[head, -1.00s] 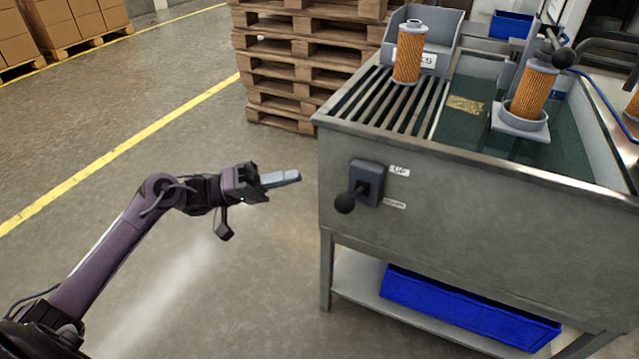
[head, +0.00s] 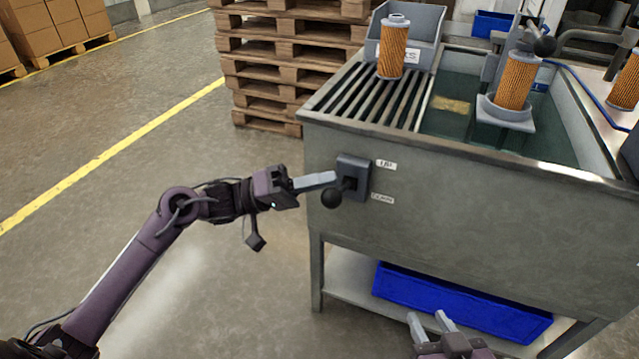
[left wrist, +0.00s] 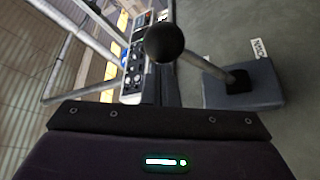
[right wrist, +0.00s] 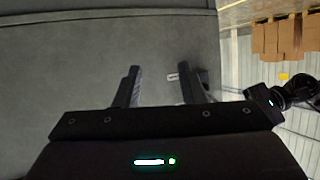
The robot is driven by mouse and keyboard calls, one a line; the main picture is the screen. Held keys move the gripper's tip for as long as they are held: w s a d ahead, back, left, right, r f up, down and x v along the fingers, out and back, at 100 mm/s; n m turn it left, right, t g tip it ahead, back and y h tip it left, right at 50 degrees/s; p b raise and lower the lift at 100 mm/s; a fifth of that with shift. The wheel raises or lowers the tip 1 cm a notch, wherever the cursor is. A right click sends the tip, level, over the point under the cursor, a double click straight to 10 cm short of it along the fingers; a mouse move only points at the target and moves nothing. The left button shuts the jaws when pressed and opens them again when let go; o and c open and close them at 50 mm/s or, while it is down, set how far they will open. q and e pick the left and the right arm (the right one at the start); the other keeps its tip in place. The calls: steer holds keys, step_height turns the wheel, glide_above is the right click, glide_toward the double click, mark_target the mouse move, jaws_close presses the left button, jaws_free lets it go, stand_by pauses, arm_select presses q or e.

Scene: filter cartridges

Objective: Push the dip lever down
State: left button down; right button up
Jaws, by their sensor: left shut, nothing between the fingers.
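The dip lever is a round black knob (head: 332,198) on a short stem from a dark grey housing (head: 355,172) on the tank's front. The knob sticks out, a little below the housing's middle. Labels "UP" (head: 386,164) and "DOWN" (head: 382,198) sit beside it. My left gripper (head: 332,179) is shut and empty, its fingertips just above the knob; I cannot tell whether they touch. In the left wrist view, the knob (left wrist: 165,42) and housing (left wrist: 245,84) show ahead. My right gripper (head: 428,320) is open and empty, low before the tank; its fingers show in the right wrist view (right wrist: 160,80).
The metal tank (head: 470,190) holds dark liquid. One orange filter cartridge (head: 516,80) sits in a grey holder (head: 506,115) there; another (head: 392,48) stands on the slatted rack (head: 350,98). A blue bin (head: 460,302) lies on the lower shelf. Pallets (head: 290,60) stand behind.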

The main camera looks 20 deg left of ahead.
steer(key=shift+w+r, duration=0.15)
steer(key=shift+r, duration=0.2)
